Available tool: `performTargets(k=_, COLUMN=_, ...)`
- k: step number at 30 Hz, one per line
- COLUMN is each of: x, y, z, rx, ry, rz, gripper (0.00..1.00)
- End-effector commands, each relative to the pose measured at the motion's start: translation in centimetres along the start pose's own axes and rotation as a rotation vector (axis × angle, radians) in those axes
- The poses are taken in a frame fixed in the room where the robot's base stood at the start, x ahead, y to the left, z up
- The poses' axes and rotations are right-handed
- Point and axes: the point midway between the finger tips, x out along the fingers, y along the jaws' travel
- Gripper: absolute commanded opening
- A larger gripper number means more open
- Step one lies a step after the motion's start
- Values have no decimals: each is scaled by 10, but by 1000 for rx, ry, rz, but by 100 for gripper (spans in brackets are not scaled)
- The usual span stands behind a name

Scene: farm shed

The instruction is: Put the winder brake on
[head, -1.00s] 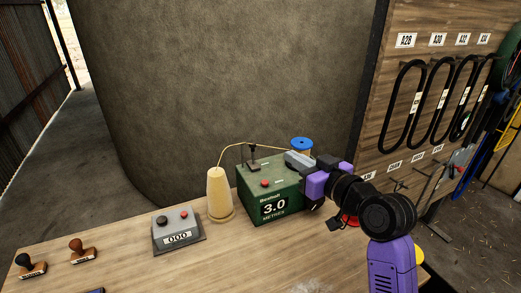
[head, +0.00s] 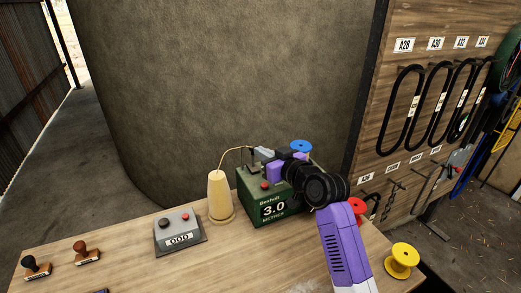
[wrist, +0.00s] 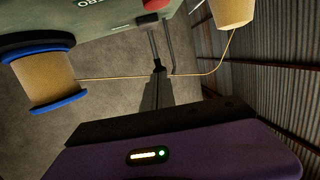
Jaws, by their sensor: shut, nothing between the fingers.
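My gripper (head: 262,154) is shut and empty above the winder top, beside the dark upright parts there. It partly hides them, so I cannot tell which is the brake or its position. In the wrist view the winder (wrist: 100,18) is upside down, with thin dark posts (wrist: 153,45) close ahead of the dark fingers (wrist: 157,92). Contact is unclear.
A cone of twine (head: 219,195) stands left of the winder; its strand runs over to the winder. A grey counter box (head: 178,229) reads 000. Red (head: 356,206) and yellow (head: 402,258) spools are at right.

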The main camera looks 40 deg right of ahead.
Motion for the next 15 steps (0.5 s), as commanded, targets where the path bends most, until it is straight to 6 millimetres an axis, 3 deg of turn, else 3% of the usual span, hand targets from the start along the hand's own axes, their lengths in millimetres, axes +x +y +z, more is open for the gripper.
performTargets(k=5, x=10, y=0, z=0, rx=0, ry=-1, rz=0, gripper=0)
performTargets(k=15, x=11, y=0, z=0, rx=0, ry=0, rz=1, gripper=0)
